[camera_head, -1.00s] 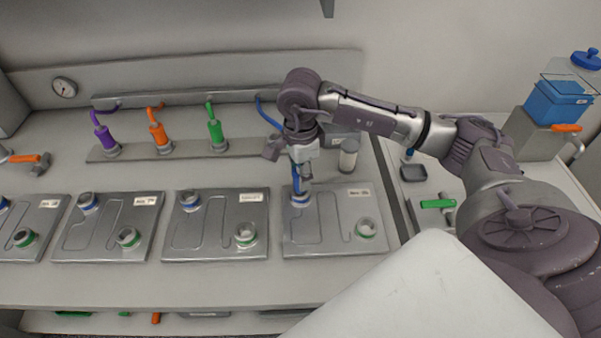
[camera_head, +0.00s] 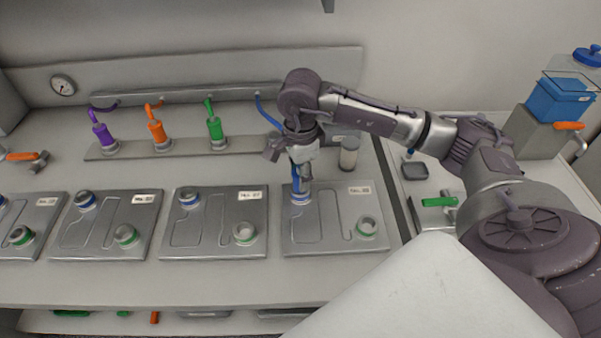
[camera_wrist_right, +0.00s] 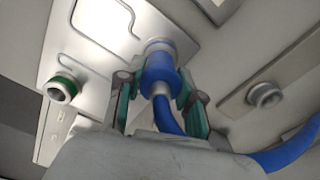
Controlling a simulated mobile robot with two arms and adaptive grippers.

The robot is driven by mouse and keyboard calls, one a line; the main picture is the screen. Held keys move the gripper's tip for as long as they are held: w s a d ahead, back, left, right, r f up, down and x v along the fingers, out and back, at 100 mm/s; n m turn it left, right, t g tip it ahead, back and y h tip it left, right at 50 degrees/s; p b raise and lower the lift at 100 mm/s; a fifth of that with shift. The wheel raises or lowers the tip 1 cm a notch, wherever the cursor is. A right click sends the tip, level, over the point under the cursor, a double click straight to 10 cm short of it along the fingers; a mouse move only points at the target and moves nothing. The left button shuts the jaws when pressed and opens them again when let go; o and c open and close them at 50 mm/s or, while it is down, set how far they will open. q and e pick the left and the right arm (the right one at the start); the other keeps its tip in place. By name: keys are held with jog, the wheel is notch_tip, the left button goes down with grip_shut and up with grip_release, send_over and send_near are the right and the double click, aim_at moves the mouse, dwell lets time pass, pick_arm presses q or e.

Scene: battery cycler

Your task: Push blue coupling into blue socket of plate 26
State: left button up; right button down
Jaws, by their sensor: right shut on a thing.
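The rightmost plate (camera_head: 333,240) is a grey panel with a label too small to read surely. Its blue-ringed socket (camera_head: 301,198) is at the back left and its green-ringed socket (camera_head: 366,227) at the front right. My right gripper (camera_head: 302,172) is above the blue socket, shut on the blue coupling (camera_wrist_right: 160,74). In the right wrist view, a finger lies on each side of the coupling. The coupling's front end meets the socket (camera_wrist_right: 158,46); how deep it sits cannot be told. My left gripper is not in view.
Purple (camera_head: 103,133), orange (camera_head: 157,131) and green (camera_head: 215,130) couplings stand on a rail behind the plates. The blue hose (camera_head: 267,115) runs back from my gripper. A pale cylinder (camera_head: 349,154) stands close right of it. Other plates (camera_head: 214,235) lie to the left.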

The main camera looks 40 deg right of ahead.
jog(key=shift+c, duration=1.2)
grip_release()
jog(key=shift+r, duration=0.1)
notch_tip(320, 180, up, 12)
jog(key=shift+f, duration=0.1)
